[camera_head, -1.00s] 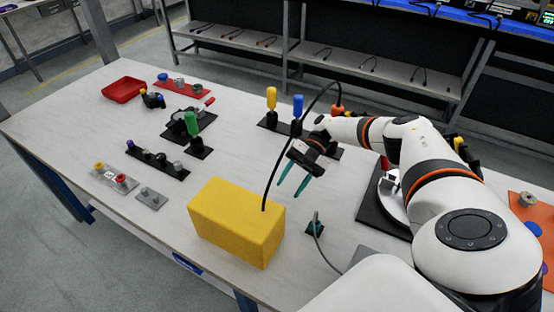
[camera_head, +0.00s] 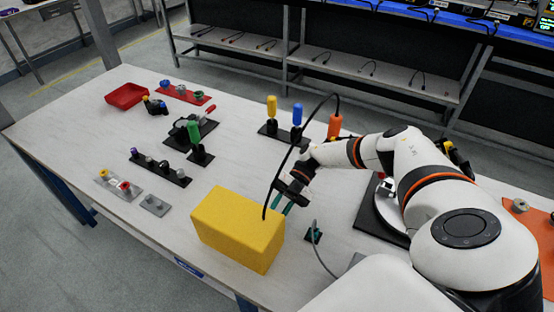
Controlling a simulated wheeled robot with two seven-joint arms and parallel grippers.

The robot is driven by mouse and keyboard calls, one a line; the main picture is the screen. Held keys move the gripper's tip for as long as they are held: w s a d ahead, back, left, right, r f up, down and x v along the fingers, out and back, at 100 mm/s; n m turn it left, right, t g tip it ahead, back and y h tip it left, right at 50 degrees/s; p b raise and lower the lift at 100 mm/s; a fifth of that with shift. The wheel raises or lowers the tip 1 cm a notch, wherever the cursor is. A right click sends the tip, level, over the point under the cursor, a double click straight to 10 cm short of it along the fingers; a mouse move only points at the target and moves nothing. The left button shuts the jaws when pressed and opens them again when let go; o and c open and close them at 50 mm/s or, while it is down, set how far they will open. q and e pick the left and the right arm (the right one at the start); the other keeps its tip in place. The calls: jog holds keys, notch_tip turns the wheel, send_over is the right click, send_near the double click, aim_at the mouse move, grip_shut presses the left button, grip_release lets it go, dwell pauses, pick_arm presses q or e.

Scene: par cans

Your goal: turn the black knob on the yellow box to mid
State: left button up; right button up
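The yellow box (camera_head: 237,228) stands near the front edge of the table. Its visible faces are plain, and no black knob shows on them, so I cannot tell the knob's setting. My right gripper (camera_head: 281,206) is just beyond the box's far right top corner. Its two teal fingers point down with a small gap between them, and nothing shows between them. The box partly hides the view around the fingertips, and I cannot tell whether they touch it. My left gripper is not in view.
A small green-based part (camera_head: 313,234) with a grey cable sits right of the box. A black strip with knobs (camera_head: 160,167) and a grey plate with coloured knobs (camera_head: 118,185) lie left. Yellow, blue and orange (camera_head: 335,126) handles stand behind. A red tray (camera_head: 126,95) is far left.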

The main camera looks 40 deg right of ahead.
grip_shut()
jog(key=m, duration=0.1)
jog(key=m+g+b, duration=0.1)
jog(key=m+g+h, duration=0.1)
jog(key=shift+w+f, duration=0.1)
jog(key=shift+w, duration=0.15)
jog(key=m+g+b, duration=0.2)
jog(key=m, duration=0.1)
jog(key=shift+w+a+h+b, duration=0.1)
jog(key=shift+w+h+b, duration=0.05)
jog(key=shift+h+b, duration=0.15)
jog(key=shift+m+g+b, duration=0.5)
jog(key=shift+m+b, duration=0.15)
jog(key=shift+m, duration=0.45)
jog(key=o, duration=0.7)
grip_release()
jog(key=shift+c, duration=0.2)
